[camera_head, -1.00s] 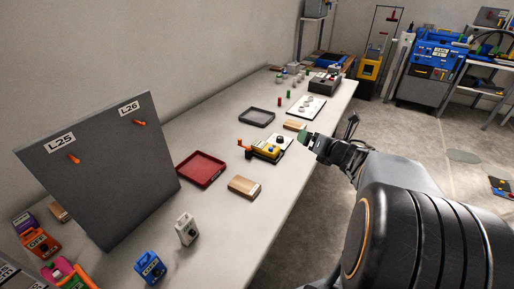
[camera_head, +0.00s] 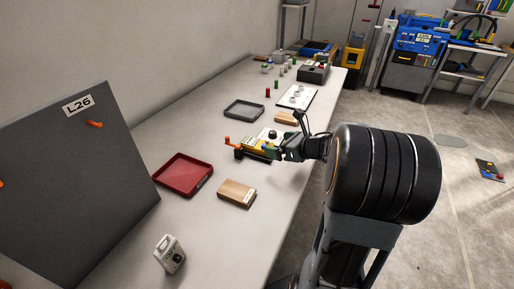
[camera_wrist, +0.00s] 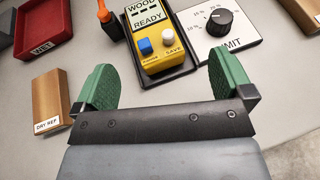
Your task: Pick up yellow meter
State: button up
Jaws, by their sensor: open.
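The yellow meter (camera_wrist: 166,42) lies in a dark holder in the wrist view. Its display reads WOOD and READY, and it has a blue button and a white button. An orange probe part stands beside it. In the head view the yellow meter (camera_head: 256,146) lies on the table, partly covered by my gripper. My gripper (camera_wrist: 163,85) is open, with its two green fingertips apart. The meter shows ahead of the gap between them, and nothing is held. In the head view my gripper (camera_head: 272,150) is beside the meter's right end.
A white plate with a black knob (camera_wrist: 221,22) lies right of the meter. A wooden block labelled DRY REF (camera_wrist: 50,98) and a red tray labelled WET (camera_wrist: 43,27) lie left. A grey tray (camera_head: 244,109) and another wood block (camera_head: 286,118) are nearby.

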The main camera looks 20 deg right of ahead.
aim_at(268, 144)
jog(key=shift+b+x, duration=0.45)
jog(key=shift+x, duration=2.25)
jog(key=shift+s+a+f, duration=0.1)
jog(key=shift+s+a, duration=0.05)
jog(key=shift+a, duration=0.05)
jog(key=shift+c, duration=0.3)
jog(key=c, duration=1)
jog(key=shift+c, duration=0.6)
